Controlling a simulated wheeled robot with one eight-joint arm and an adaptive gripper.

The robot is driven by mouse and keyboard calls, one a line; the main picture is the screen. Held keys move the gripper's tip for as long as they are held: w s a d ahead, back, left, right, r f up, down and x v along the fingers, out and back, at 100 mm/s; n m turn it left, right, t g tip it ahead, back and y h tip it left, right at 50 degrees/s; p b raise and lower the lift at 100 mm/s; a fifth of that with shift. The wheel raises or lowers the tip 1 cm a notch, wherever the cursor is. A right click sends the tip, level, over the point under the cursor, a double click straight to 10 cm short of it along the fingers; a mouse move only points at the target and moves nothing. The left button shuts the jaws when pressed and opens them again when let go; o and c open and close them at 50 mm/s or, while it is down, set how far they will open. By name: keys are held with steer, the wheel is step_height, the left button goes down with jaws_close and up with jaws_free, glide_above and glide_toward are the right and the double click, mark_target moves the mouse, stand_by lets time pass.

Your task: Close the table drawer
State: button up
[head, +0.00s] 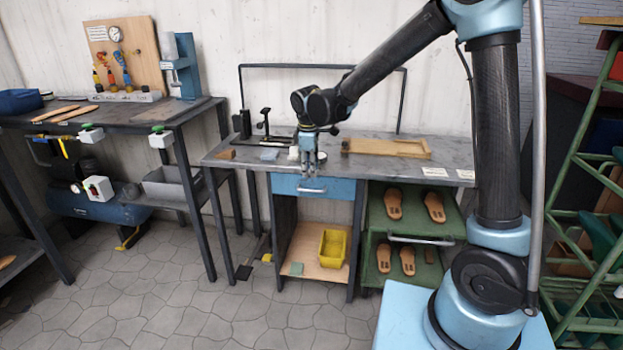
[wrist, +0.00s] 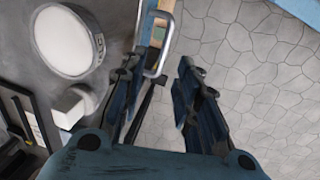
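The table drawer (head: 290,184) has a blue front and sits under the left part of the grey workbench top (head: 235,157). Its metal handle (head: 312,190) runs across the front. In the wrist view the handle (wrist: 165,45) shows beyond the fingertips, and a narrow strip of light wood beside it suggests the drawer stands slightly open. My gripper (head: 309,168) points down in front of the bench edge, just above the handle. In the wrist view my gripper (wrist: 160,82) has its fingers apart, with the handle's near end seen between them. Contact with the handle cannot be told.
A wooden tray (head: 385,147), a round white-topped thing (wrist: 68,40) and small tools stand on the bench. Below are a yellow bin (head: 332,248) and green shelves (head: 410,222) with sandals. The floor (head: 200,310) in front is clear.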

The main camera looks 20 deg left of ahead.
steer(key=shift+s+r, duration=0.2)
steer(key=shift+r, duration=0.7)
steer(key=shift+s+r, duration=0.15)
steer(key=shift+r, duration=0.75)
steer(key=shift+d, duration=0.1)
steer(key=d+r+m, duration=0.3)
steer(key=d+m, duration=0.1)
steer(key=d, duration=1.1)
steer(key=d+r+m, duration=0.2)
steer(key=d+m, duration=0.3)
steer(key=d, duration=1.1)
steer(key=s+d+f+m, duration=0.5)
steer(key=s+d, duration=0.4)
steer(key=s+d+f+m, duration=0.4)
steer(key=s+d+m, duration=0.1)
steer(key=s+d, duration=0.4)
steer(key=shift+d+f+m, duration=0.35)
steer(key=shift+d+m, duration=0.05)
steer(key=shift+d, duration=0.3)
steer(key=shift+s, duration=0.1)
